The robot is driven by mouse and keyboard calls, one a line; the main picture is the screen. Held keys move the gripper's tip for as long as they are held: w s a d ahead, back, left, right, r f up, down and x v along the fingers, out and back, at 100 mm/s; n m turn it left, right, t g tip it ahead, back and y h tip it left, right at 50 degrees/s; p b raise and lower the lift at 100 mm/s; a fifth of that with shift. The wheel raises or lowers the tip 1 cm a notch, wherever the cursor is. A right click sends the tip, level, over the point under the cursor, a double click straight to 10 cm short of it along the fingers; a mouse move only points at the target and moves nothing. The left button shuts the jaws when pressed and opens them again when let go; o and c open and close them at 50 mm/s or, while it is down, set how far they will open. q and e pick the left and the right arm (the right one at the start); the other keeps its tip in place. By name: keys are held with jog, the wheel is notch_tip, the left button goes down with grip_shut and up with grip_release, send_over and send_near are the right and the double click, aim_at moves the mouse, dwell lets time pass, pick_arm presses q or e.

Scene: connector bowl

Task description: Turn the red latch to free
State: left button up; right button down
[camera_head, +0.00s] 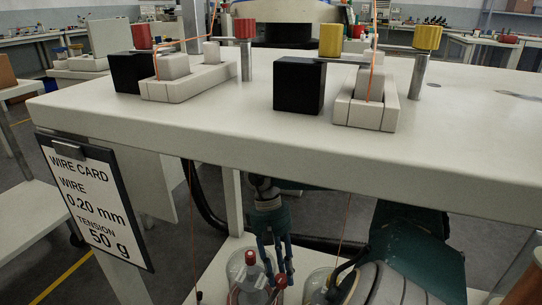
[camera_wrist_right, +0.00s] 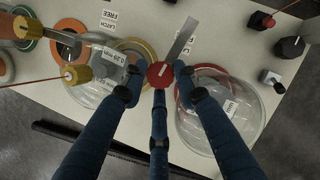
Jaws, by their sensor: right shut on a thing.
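The red latch (camera_wrist_right: 160,74) shows in the right wrist view as a round red knob with a pale mark, and a flat metal bar (camera_wrist_right: 183,40) runs from beside it toward the upper right. My right gripper (camera_wrist_right: 158,85) has its blue fingers closed around the knob. In the head view the right gripper (camera_head: 276,272) points down below the tabletop, with a bit of the red latch (camera_head: 281,281) at its fingertips. A label reading LATCH FREE (camera_wrist_right: 108,18) lies at the top of the wrist view. My left gripper is not in view.
Clear glass domes stand on both sides of the latch, at left (camera_wrist_right: 92,80) and right (camera_wrist_right: 232,118). The white table (camera_head: 230,135) overhangs the gripper and carries wire fixtures with black blocks (camera_head: 299,85). A wire card (camera_head: 95,205) hangs at left.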

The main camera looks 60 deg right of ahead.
jog(key=shift+a+f+n+g+h, duration=0.25)
jog(key=shift+a+n, duration=0.2)
jog(key=shift+n, duration=0.65)
jog(key=shift+s, duration=0.15)
jog(key=c, duration=1.4)
grip_release()
jog(key=shift+d+r, duration=0.1)
jog(key=shift+w+d+r, duration=0.1)
jog(key=shift+w+r, duration=0.1)
jog(key=shift+r, duration=0.1)
jog(key=shift+v, duration=5.65)
jog(key=shift+w, duration=0.1)
